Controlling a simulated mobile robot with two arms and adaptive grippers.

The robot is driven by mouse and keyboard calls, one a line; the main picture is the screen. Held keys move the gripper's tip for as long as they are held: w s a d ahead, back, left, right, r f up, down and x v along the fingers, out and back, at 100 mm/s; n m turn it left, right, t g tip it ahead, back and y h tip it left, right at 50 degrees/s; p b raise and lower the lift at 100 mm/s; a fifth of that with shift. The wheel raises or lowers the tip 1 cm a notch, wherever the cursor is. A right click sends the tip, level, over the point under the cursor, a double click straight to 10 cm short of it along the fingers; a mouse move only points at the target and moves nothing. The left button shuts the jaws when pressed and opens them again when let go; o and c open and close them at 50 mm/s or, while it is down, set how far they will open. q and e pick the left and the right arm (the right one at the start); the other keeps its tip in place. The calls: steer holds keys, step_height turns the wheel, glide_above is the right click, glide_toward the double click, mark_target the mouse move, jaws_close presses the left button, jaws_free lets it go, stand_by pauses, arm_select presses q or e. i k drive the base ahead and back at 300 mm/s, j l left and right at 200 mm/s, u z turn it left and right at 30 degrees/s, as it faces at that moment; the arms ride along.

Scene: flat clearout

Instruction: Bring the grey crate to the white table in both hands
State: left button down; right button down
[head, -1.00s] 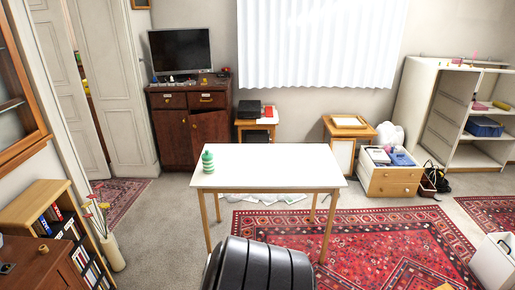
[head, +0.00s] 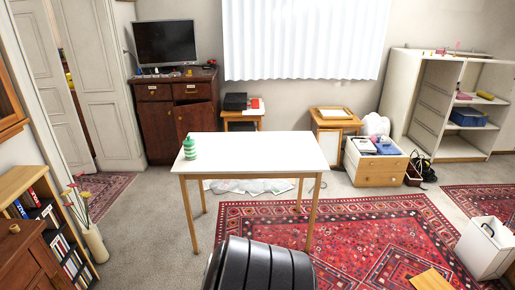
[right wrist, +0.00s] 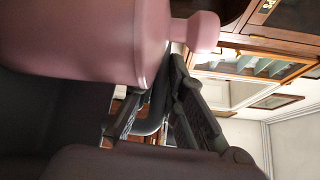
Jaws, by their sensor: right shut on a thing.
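The white table (head: 255,150) stands ahead in the head view, with wooden legs and a bare white top apart from a green-and-white striped jar (head: 189,148) at its left end. In the right wrist view, my right gripper (right wrist: 162,85) is shut at a dark grey edge. The dark grey surface at the left, seemingly a wall of the grey crate (right wrist: 45,112), is shadowed and seen only in part. A pink knobbed object (right wrist: 85,40) shows above it. Neither the crate nor my grippers can be made out in the head view. My left gripper is not in view.
A red patterned rug (head: 360,235) lies right of and under the table. Papers (head: 250,186) lie on the floor beneath it. A bookcase (head: 40,220) and a vase (head: 95,242) stand at left, a white box (head: 484,250) at right. Grey carpet is clear left of the table.

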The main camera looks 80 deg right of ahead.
mark_target(249, 149)
steer(key=z, duration=3.1)
steer(key=i+j+z, duration=0.15)
steer(key=i+j, duration=0.5)
steer(key=i, duration=0.15)
steer(key=i+j, duration=1.1)
steer(key=i, duration=0.25)
steer(key=i+j, duration=0.5)
steer(key=i, duration=0.15)
